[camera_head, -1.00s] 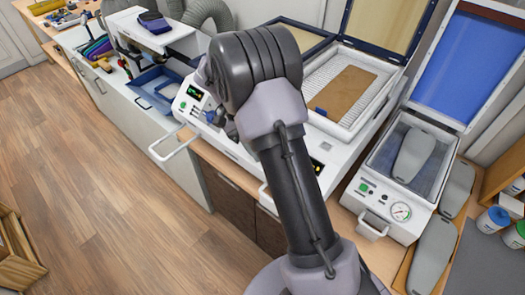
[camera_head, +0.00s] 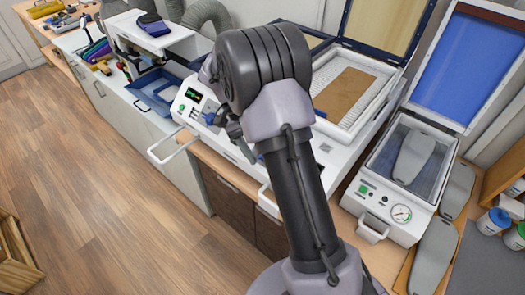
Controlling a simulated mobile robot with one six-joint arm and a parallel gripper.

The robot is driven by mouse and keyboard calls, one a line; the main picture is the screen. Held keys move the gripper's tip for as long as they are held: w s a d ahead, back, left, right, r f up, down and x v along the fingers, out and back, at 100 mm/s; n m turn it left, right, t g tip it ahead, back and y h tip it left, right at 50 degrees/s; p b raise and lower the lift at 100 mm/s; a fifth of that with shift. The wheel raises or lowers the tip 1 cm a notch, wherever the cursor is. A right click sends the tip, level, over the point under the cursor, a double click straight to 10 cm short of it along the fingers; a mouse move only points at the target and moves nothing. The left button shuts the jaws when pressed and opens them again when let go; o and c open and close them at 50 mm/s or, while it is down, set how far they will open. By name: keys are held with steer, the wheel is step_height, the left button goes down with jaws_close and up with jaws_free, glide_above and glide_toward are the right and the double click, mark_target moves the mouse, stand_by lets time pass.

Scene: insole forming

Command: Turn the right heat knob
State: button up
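The white forming machine (camera_head: 208,143) stands on the bench, with a lit green display (camera_head: 193,95) and a blue knob (camera_head: 209,118) on its left front panel. A small blue part (camera_head: 260,158) shows further right on the front, just left of my arm; it may be the right heat knob, but it is too small and covered to be sure. My arm hides much of the right panel. A dark grey piece of my arm's end (camera_head: 238,134) shows below the elbow, between these blue parts. Its fingers cannot be made out, nor any contact with a knob.
A front handle (camera_head: 168,151) sticks out at the machine's left. An open tray with a brown sheet (camera_head: 346,96) lies on top. At right stands a press with a blue lid (camera_head: 468,66), a gauge (camera_head: 401,213) and a grey insole (camera_head: 414,154). The wooden floor (camera_head: 90,190) is clear.

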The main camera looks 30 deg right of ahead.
steer(key=shift+r, duration=0.1)
steer(key=p+v, duration=0.7)
steer(key=v, duration=1)
steer(key=shift+a, duration=0.1)
steer(key=s+a+f+n+t+y+b, duration=0.25)
steer(key=s+a+t+b, duration=0.25)
steer(key=s+b, duration=0.8)
steer(key=s+a+f+t+y+b, duration=0.1)
steer(key=s+a+f+t+b, duration=0.2)
steer(key=s+f+b, duration=0.2)
steer(key=s+a+f+t+y+b, duration=0.1)
steer(key=s+a+f+t+b, duration=0.2)
steer(key=s+f+b, duration=0.3)
step_height(320, 180, down, 2)
steer(key=shift+s+a+f+t+b, duration=0.1)
steer(key=shift+s+a+t+b, duration=0.2)
steer(key=shift+s+a, duration=0.55)
